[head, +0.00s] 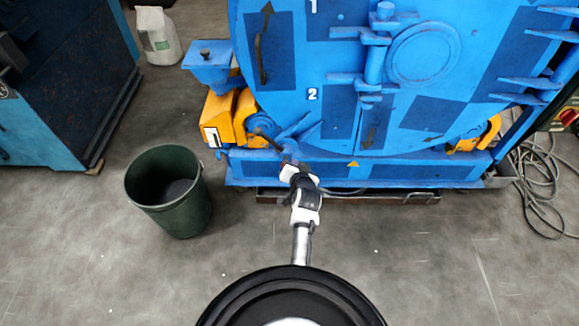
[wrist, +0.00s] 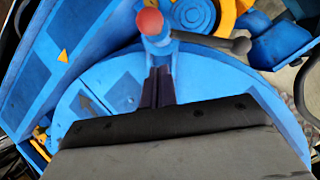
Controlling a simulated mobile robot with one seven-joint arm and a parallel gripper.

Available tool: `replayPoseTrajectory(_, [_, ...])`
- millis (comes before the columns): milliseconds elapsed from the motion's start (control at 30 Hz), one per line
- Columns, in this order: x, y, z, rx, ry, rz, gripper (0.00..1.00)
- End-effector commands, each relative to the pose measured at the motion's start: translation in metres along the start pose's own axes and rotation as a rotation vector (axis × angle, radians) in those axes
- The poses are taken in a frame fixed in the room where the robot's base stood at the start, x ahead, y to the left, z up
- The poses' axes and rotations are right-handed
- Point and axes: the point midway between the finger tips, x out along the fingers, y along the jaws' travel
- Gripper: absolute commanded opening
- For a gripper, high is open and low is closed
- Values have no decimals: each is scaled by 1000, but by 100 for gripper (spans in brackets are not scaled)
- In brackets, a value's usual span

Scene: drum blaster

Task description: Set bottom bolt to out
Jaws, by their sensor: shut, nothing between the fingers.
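In the wrist view, a dark bolt-like handle (wrist: 212,41) with a rounded end sticks out sideways from a blue post with a red round cap (wrist: 150,21). I take this as the bottom bolt, though its label is not visible. In the head view, a dark handle (head: 268,139) shows at the lower left of the blue drum machine (head: 400,170). My gripper (wrist: 158,86) is shut and empty, its dark fingers pointing at the blue post just below the red cap. I cannot tell if they touch. My gripper also shows in the head view (head: 287,158), close to the handle.
A green bin (head: 187,209) stands on the floor left of my arm. A yellow-orange bracket (head: 220,118) and a blue box-like part (head: 210,62) are left of the drum. Cables (head: 540,185) lie at the right. The front floor is clear.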

Motion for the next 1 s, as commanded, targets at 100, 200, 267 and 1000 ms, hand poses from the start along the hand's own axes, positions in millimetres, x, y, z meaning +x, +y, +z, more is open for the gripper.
replayPoseTrajectory(100, [18, 0, 11, 0, -4, -1, 0])
replayPoseTrajectory(200, [26, 0, 20, 0, -3, -1, 0])
replayPoseTrajectory(267, [30, -1, 23, -1, -1, -1, 0])
replayPoseTrajectory(1000, [45, -3, 31, 1, 13, 2, 0])
